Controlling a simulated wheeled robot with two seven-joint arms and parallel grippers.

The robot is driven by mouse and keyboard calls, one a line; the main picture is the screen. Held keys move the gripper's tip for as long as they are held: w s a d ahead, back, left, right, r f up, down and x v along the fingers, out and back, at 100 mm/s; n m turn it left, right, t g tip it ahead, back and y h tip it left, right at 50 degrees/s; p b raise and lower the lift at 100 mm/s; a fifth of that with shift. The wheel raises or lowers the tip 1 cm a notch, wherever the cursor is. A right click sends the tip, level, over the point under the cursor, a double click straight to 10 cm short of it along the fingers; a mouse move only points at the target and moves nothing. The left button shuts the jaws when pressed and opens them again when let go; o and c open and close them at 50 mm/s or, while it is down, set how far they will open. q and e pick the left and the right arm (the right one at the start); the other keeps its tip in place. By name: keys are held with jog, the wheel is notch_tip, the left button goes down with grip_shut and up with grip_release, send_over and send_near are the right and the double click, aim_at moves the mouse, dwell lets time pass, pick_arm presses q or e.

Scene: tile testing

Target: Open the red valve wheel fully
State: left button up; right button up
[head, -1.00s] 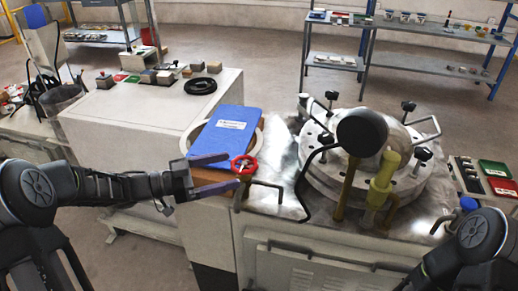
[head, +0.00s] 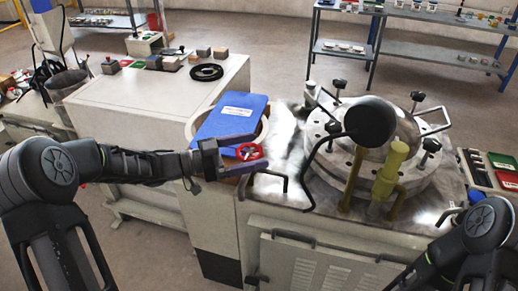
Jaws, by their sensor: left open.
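The red valve wheel (head: 249,152) is a small red ring at the front left corner of the metal machine top, beside the blue book. My left gripper (head: 243,155) comes in from the left with its two fingers apart. One finger passes by the far side of the wheel and the other by its near side, so the wheel shows between them. I cannot tell whether the fingers touch it. Only my right arm's dark joint shows at the lower right; its gripper is out of view.
The blue book (head: 231,115) lies just behind the wheel. A round bolted metal lid (head: 335,160) with a black ball and yellow pieces fills the machine top's right side. A white cabinet (head: 150,100) stands at left.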

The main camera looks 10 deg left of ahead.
pick_arm(q)
jog(key=shift+x, duration=1.1)
jog(key=shift+c, duration=0.2)
jog(key=c, duration=1.3)
